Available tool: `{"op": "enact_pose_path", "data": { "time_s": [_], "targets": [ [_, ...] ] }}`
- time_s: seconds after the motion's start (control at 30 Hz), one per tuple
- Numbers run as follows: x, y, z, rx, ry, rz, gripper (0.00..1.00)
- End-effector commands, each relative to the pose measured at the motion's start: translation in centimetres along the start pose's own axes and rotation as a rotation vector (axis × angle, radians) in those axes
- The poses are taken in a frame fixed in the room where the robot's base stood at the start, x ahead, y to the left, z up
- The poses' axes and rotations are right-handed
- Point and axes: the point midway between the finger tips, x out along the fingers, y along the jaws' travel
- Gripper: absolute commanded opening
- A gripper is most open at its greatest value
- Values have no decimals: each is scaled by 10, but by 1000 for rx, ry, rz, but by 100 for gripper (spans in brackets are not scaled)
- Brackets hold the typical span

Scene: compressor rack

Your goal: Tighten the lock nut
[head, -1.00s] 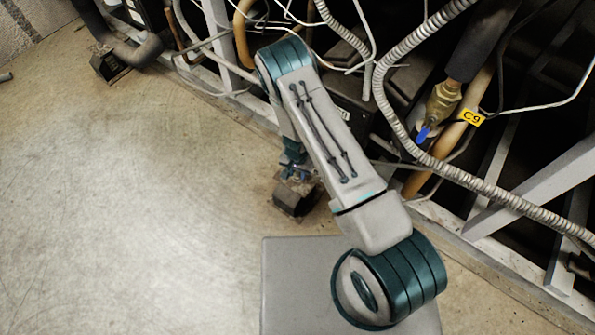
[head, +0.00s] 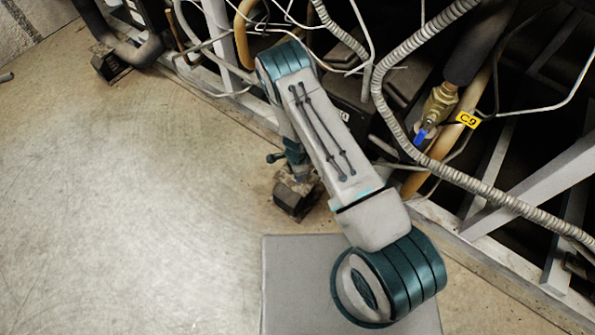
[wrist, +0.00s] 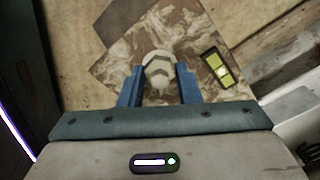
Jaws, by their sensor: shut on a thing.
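In the wrist view, the lock nut (wrist: 160,72), pale grey with angled faces, stands on a brown and white mottled plate (wrist: 124,52). My gripper (wrist: 159,76) has its two blue fingers on either side of the nut, shut on it. The near side of the nut lies between the fingers. In the head view, my gripper (head: 297,170) is low at the rusty, dark foot block (head: 297,200) on the floor, partly covered by my forearm. The nut cannot be made out there.
A small yellow-green level vial (wrist: 217,68) lies on the plate, right of the fingers. The rack's grey frame, a ribbed hose (head: 400,130) and a brass valve (head: 437,105) with a yellow C9 tag (head: 467,120) are at the right. Open floor lies left.

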Motion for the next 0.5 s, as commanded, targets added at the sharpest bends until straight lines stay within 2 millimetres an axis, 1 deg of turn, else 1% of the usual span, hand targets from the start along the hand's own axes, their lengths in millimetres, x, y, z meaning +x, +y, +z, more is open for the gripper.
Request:
{"op": "enact_pose_path", "data": {
  "time_s": [0.2, 0.5],
  "targets": [
    [-1, 0, 1, 109, -1, 0, 8],
    [0, 0, 1, 175, -1, 0, 8]
  ]
}}
